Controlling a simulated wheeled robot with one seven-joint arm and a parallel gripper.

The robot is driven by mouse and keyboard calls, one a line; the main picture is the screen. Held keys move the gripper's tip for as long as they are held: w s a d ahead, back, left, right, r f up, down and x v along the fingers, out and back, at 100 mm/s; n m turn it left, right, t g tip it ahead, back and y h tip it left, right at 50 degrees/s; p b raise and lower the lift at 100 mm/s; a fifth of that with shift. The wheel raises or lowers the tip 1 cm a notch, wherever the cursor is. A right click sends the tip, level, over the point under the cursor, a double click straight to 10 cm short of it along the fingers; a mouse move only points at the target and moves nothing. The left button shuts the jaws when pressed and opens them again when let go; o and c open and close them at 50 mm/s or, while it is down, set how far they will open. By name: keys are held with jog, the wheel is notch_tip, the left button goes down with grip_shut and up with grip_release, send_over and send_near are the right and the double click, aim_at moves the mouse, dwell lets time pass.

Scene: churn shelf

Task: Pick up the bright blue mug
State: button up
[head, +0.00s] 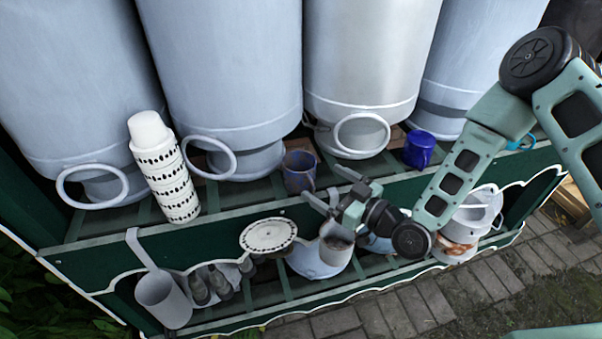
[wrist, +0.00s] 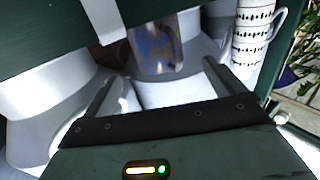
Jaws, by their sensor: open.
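A bright blue mug (head: 418,148) stands on the upper shelf in the head view, in front of the large cans and right of my gripper. A darker blue mug with brown patches (head: 300,172) stands further left on the same shelf. My gripper (head: 335,187) is open and empty, with its fingers pointing toward this patched mug. In the wrist view the patched mug (wrist: 157,50) shows just beyond and between the fingertips of my gripper (wrist: 158,82); the fingers appear apart from it. I cannot make out the bright blue mug in the wrist view.
Large pale cans (head: 230,70) fill the back of the shelf. A stack of patterned cups (head: 166,175) leans at the left. A light blue item (head: 523,142) is partly hidden by my arm. A ladle (head: 163,295) hangs from the front edge, and several vessels stand below.

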aim_at(311, 174)
jog(key=shift+p+x, duration=0.75)
jog(key=shift+x, duration=2.7)
jog(key=shift+w+d, duration=0.1)
jog(key=shift+w, duration=0.05)
jog(key=c, duration=1.2)
